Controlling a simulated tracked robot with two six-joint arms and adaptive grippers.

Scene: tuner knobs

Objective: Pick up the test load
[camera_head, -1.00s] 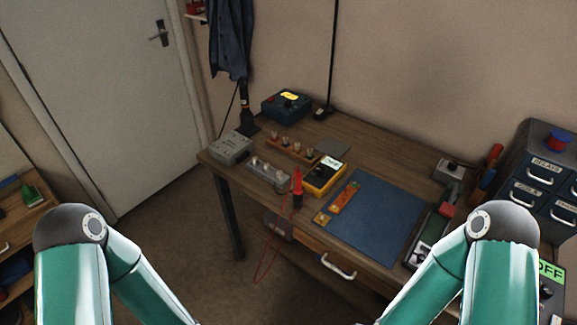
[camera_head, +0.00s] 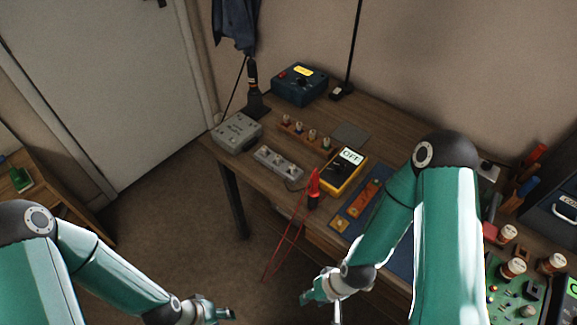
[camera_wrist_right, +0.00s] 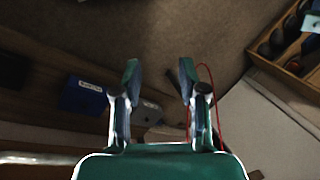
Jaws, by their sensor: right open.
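No label that I can read names the test load, so I cannot tell for sure which item it is. A grey box (camera_head: 237,132) with small print on top sits at the table's left corner. My right gripper (camera_head: 312,294) is low in front of the table, apart from the things on it. In the right wrist view its two fingers (camera_wrist_right: 160,75) are spread with nothing between them. My left gripper (camera_head: 215,312) is at the bottom edge, partly cut off, away from the table; its jaw state is unclear.
A yellow multimeter (camera_head: 343,172) has a red probe (camera_head: 313,183) beside it, with red wire hanging over the front edge. A grey strip (camera_head: 279,162), a wooden knob rack (camera_head: 306,136) and a blue box (camera_head: 299,85) stand nearby. My right arm hides much of the mat (camera_head: 400,255).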

